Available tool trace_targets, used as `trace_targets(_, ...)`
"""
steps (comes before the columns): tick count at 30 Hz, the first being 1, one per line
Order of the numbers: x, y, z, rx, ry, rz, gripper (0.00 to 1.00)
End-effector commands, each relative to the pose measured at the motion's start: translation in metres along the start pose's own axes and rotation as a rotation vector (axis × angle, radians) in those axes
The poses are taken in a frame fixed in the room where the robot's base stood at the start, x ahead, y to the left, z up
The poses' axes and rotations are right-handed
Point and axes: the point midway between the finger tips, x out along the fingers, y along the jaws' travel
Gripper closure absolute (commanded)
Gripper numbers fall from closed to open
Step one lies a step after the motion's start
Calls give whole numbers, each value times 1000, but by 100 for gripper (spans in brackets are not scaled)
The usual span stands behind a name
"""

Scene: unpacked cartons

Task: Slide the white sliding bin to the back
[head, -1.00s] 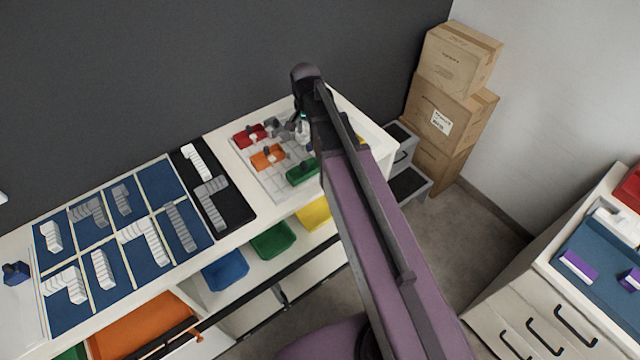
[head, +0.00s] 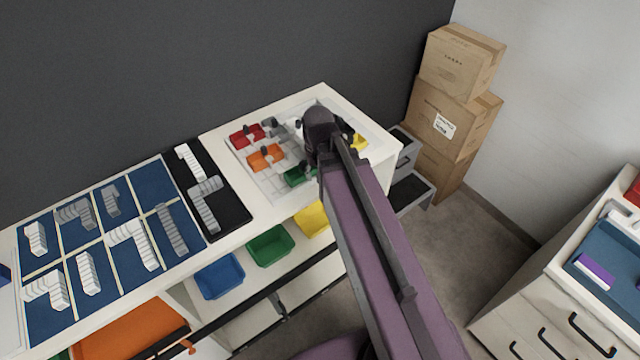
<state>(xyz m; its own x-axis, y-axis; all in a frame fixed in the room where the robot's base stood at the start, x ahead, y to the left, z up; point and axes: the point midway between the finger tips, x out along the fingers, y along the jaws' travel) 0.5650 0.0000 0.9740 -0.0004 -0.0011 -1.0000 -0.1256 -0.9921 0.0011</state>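A pale board (head: 270,179) with a grid of tracks lies on the white counter and bears small coloured sliding bins. I cannot pick out the white sliding bin for certain; pale parts of the board blend together, and my wrist covers part of it. My gripper (head: 345,128) is over the right part of the board, mostly hidden behind my wrist, with only dark parts showing. Whether it is open, or touches anything, is hidden. A yellow bin (head: 360,142) shows just right of it.
Red (head: 246,135), orange (head: 265,157), green (head: 298,177) and grey (head: 271,127) bins sit on the board's left and front parts. A black tray (head: 231,212) lies to the left. Cardboard boxes (head: 458,66) are stacked on the right, beyond the counter's end.

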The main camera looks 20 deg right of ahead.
Motion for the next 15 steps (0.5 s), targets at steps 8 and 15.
trace_targets(8, 9, 2, 16, -73, 0, 0, 43)
trace_targets(15, 9, 2, 17, -80, 0, 0, 43)
